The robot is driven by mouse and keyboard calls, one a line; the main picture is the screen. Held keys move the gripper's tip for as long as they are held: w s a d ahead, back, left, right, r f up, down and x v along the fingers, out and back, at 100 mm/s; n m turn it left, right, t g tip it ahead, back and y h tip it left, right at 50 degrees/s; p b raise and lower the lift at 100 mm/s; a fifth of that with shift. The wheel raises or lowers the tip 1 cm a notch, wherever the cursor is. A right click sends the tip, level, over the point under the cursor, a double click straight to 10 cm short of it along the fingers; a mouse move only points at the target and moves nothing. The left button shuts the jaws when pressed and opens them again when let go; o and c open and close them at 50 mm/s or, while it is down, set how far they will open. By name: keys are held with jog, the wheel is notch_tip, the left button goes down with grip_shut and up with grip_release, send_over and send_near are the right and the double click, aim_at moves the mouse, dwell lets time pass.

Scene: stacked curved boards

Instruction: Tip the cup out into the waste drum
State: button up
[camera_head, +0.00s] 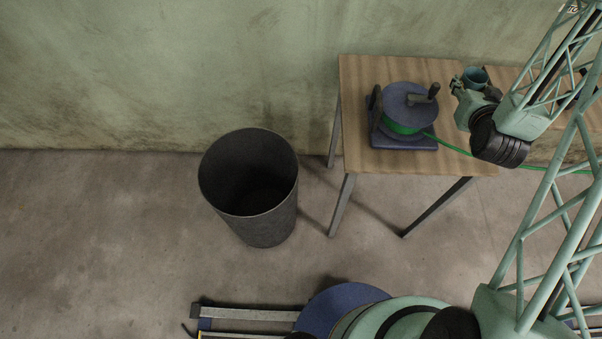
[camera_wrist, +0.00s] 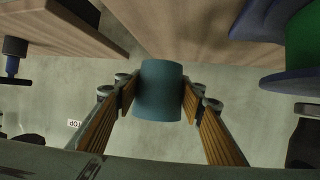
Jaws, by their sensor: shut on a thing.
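The cup (camera_wrist: 158,92) is teal and sits between the two ribbed finger pads of my gripper (camera_wrist: 158,100) in the wrist view. My gripper is shut on it. In the head view the cup (camera_head: 475,77) shows its open mouth upward, at the right part of the table, with my gripper (camera_head: 468,86) around it. The waste drum (camera_head: 262,217) is a dark grey, open-topped bin standing on the floor left of the table. Its inside is dark, and I cannot see anything in it. The cup is well to the right of the drum and apart from it.
A wooden table (camera_head: 356,90) with metal legs stands against the green wall. A blue cable reel (camera_head: 408,100) with green cable sits on it, between the cup and the drum. The green cable (camera_head: 452,147) runs right under my arm. The floor around the drum is clear.

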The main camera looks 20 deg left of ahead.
jog(key=shift+a, duration=0.75)
jog(key=shift+w, duration=0.1)
